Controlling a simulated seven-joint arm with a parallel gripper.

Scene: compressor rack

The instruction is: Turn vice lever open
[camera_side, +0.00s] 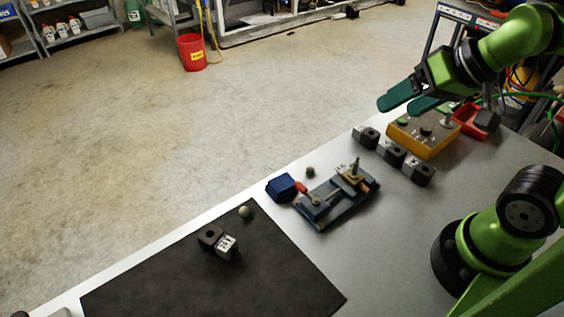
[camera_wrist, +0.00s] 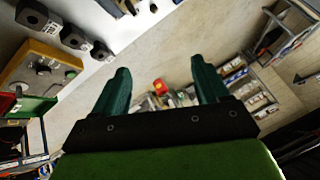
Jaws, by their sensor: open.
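The vice (camera_side: 337,198) sits on the grey table near its middle in the side view. It has a blue-grey base and a lever with a red handle (camera_side: 301,188) at its left end. A brass-coloured part with an upright pin (camera_side: 355,173) stands at its right end. My gripper (camera_side: 396,101) has green fingers, is open and empty, and hangs up and to the right of the vice, well apart from it. In the wrist view my gripper (camera_wrist: 157,85) has its fingers spread with nothing between them.
A yellow control box (camera_side: 424,136) and several dark blocks (camera_side: 391,153) stand right of the vice. A blue block (camera_side: 281,187) sits close to the red handle. A black mat (camera_side: 210,275) carries a labelled block (camera_side: 227,246) and a small ball (camera_side: 244,212). A red bin (camera_side: 470,119) is behind.

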